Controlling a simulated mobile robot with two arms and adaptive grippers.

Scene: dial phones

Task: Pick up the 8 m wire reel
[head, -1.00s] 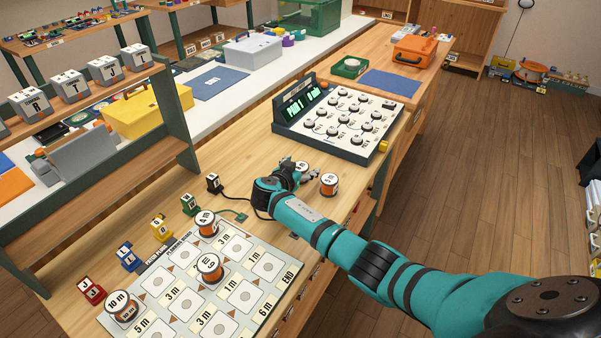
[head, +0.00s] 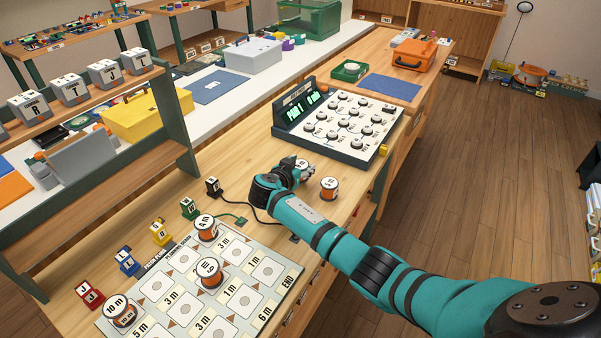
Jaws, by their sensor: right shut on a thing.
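My right gripper (head: 305,172) is shut on a wire reel (head: 301,163) on the wooden bench, below the grey console. The reel is partly hidden by the gripper and its label is too small to read surely. Another orange and white wire reel (head: 329,188) stands upright just right of the gripper, apart from it; its label is also hard to read. More reels stand on the planning board (head: 262,308): a 10 m reel (head: 121,311), a reel (head: 209,271) near the middle and a reel (head: 206,228) at its top edge. My left gripper is not in view.
A console (head: 343,124) with several round dials stands behind the gripper. A black plug block (head: 214,187) with a cable lies to the left. Coloured letter blocks, including a red one (head: 89,293), line the board's left side. Bare bench lies left of the console.

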